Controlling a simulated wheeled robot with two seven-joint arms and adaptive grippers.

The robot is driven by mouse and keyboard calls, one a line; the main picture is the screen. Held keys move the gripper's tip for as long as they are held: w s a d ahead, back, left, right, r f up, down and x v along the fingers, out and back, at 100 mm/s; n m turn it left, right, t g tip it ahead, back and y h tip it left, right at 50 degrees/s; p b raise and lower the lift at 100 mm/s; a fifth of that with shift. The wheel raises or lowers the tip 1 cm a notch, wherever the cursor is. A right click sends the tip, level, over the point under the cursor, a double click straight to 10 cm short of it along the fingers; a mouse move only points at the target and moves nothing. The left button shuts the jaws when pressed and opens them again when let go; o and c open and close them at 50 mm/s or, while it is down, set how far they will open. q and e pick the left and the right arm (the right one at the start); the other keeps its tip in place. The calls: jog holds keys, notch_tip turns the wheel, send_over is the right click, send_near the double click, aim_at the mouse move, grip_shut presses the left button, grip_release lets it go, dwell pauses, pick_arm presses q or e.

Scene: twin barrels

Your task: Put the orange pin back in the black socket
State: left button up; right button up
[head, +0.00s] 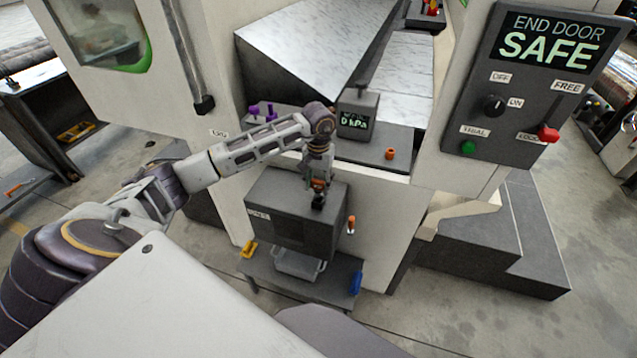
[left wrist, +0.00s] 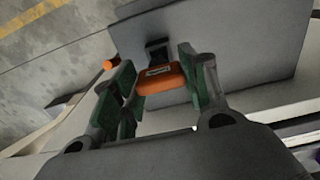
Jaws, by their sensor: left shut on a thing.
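The orange pin (left wrist: 160,78) is between the green-padded fingers of my left gripper (left wrist: 163,86), which is shut on it. A pale label shows on the pin's face. The black socket (left wrist: 158,50) is just beyond the pin on top of the dark grey box. In the head view my left gripper (head: 318,183) points down over that box, with a bit of orange at its tips and the black socket (head: 318,201) right below. I cannot tell whether the pin touches or enters the socket. My right gripper is in neither view.
The grey box (head: 270,228) has an orange knob (head: 351,224) at its right side. Below are a grey tray (head: 298,266), a yellow handle (head: 248,249) and a blue handle (head: 356,283). A gauge (head: 357,115) reading 0 kPa stands behind my gripper. The panel (head: 545,80) reads END DOOR SAFE.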

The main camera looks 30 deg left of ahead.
aim_at(318, 189)
pick_arm(q)
jog(key=shift+b, duration=0.3)
dwell(0.7)
jog(key=shift+b, duration=0.3)
dwell(0.9)
jog(key=shift+f, duration=0.3)
dwell(0.3)
jog(key=shift+f+b, duration=0.75)
jog(key=shift+b, duration=0.15)
jog(key=shift+f+b, duration=0.9)
jog(key=shift+f, duration=0.1)
dwell(0.5)
jog(key=o, duration=1.3)
